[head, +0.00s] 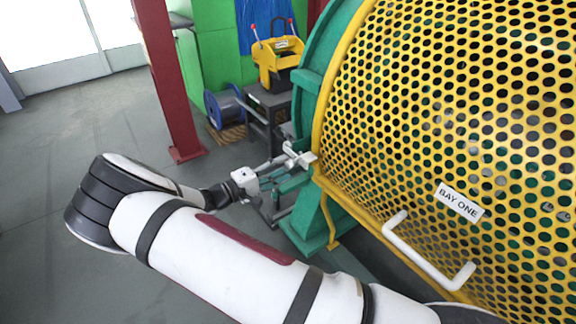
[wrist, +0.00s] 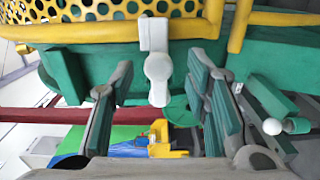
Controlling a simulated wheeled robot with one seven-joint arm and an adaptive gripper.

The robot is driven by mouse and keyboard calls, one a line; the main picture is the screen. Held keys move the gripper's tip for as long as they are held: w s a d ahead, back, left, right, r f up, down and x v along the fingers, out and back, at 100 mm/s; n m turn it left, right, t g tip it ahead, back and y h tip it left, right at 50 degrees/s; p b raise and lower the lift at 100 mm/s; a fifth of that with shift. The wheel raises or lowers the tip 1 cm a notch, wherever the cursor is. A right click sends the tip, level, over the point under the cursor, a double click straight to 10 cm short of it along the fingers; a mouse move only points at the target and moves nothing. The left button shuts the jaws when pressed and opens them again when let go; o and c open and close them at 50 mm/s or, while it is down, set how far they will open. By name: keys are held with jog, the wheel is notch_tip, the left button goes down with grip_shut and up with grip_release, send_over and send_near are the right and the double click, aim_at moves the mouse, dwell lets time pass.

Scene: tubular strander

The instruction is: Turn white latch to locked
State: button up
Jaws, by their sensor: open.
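The white latch (wrist: 157,66) is in the wrist view, a flat bar with a round hub, mounted at the edge of the yellow guard. Its bar runs up and down in that picture. My gripper (wrist: 161,82) is open, with one green-padded finger on each side of the latch and a visible gap to both. In the head view my gripper (head: 281,172) is at the guard's lower left corner, where the small pale latch (head: 304,158) is partly hidden by the fingers.
The yellow perforated guard (head: 450,110) fills the right, with a white handle (head: 428,255) and a "BAY ONE" label (head: 460,202). A green frame (head: 308,215) stands beside my gripper. A red post (head: 170,80), yellow machine (head: 277,60) and blue reel (head: 225,107) are behind. Floor at left is clear.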

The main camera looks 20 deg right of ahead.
jog(key=v, duration=0.8)
jog(key=shift+a, duration=0.3)
jog(key=shift+s, duration=0.1)
